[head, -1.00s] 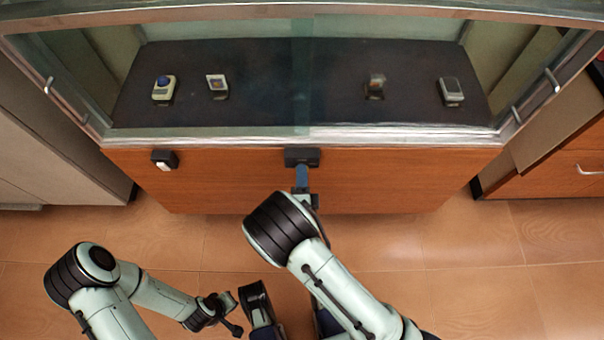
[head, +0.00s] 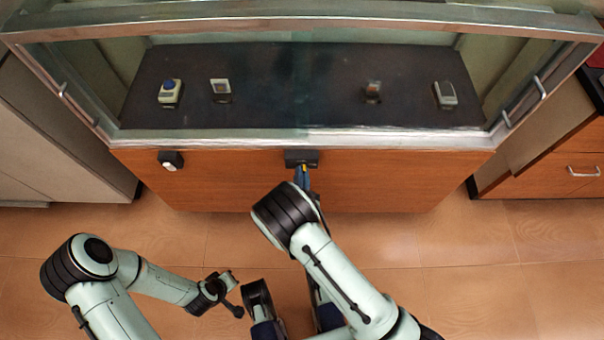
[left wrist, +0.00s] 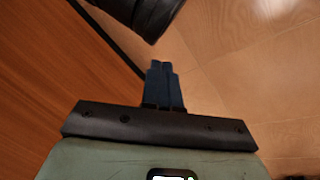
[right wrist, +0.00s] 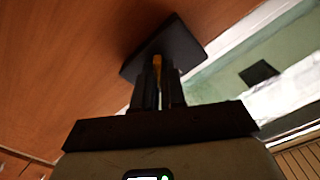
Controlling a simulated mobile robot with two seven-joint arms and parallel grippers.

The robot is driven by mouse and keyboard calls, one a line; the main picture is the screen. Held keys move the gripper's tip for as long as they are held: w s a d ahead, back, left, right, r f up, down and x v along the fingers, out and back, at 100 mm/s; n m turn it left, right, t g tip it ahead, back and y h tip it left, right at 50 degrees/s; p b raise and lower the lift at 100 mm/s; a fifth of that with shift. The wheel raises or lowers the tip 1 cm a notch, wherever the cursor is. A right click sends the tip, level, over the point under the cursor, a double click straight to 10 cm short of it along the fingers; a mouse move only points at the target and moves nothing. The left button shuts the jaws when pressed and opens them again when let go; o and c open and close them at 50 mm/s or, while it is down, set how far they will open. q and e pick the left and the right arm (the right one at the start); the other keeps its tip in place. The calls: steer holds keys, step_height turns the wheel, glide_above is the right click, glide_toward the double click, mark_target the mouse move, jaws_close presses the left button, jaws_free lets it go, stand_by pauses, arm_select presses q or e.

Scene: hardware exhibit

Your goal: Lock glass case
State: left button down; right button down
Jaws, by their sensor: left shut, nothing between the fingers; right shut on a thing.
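The glass case (head: 300,139) stands ahead on a wooden base, its glass front closed as far as I can see. A black lock block (head: 301,158) sits on the base's front, below the middle of the glass; it also shows in the right wrist view (right wrist: 183,46). My right gripper (head: 303,178) is at the block, shut on a small yellow, key-like piece (right wrist: 157,64). Its far end meets the block; how deep it goes is hidden. My left gripper (left wrist: 163,68) is shut and empty, low in front of the base.
Several small devices stand on the dark display board (head: 300,85) behind the glass. A small black-and-white fixture (head: 171,160) is on the base at left. Cabinets flank the case, with a drawer handle (head: 584,171) at right. The floor (head: 450,270) is clear.

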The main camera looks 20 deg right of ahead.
arm_select(q)
steer(key=s+r, duration=0.1)
steer(key=s+d+r+g+p, duration=0.1)
steer(key=shift+s+d+h+p, duration=0.2)
steer(key=shift+s+h+p, duration=0.1)
steer(key=shift+s, duration=0.1)
arm_select(e)
steer(key=n, duration=0.6)
steer(key=shift+n, duration=0.3)
steer(key=c, duration=1.2)
jaws_free()
